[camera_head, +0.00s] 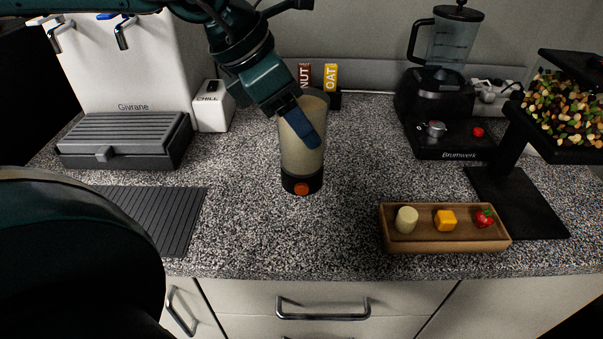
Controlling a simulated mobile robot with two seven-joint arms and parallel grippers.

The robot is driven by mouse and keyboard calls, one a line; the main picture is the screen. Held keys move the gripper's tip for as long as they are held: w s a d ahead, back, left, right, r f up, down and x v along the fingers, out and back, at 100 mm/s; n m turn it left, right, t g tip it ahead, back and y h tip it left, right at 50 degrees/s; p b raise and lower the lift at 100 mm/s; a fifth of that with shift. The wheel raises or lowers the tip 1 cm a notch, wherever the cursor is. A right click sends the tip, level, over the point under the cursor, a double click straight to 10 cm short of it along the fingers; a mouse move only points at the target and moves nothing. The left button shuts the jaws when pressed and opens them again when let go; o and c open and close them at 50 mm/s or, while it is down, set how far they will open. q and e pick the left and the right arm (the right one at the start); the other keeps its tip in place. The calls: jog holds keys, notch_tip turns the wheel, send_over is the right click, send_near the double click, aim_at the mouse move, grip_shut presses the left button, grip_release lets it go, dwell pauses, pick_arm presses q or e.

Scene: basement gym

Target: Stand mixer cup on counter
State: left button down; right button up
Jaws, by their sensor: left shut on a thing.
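The mixer cup (302,160) is a tall translucent cup with beige contents, a black base and an orange button at the front. It is upright at the middle of the speckled counter (275,235). Its base is at or just above the counter surface; I cannot tell if it touches. My left gripper (308,132) comes down from the upper left and is shut on the cup's upper part, with a blue finger across its near side. The far finger and part of the rim are hidden. My right gripper is not in view.
A wooden tray (445,247) with small food pieces sits front right. A black blender (440,110) and a nut dispenser (565,110) stand at the right. A white drinks dispenser (125,75), a CHILL box (212,108) and a ribbed dark mat (160,215) are left. Brown and yellow cartons (331,77) stand behind.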

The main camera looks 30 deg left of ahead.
aim_at(296, 153)
pick_arm(q)
jog(key=shift+f, duration=3.3)
jog(key=shift+b, duration=0.3)
jog(key=shift+f+b, duration=0.25)
jog(key=shift+b, duration=0.05)
jog(key=shift+c, duration=2)
grip_release()
jog(key=shift+r+p, duration=0.4)
jog(key=shift+p, duration=0.1)
jog(key=v, duration=1.1)
jog(key=shift+s+r+p, duration=0.3)
jog(key=shift+p, duration=0.15)
jog(key=shift+a, duration=0.1)
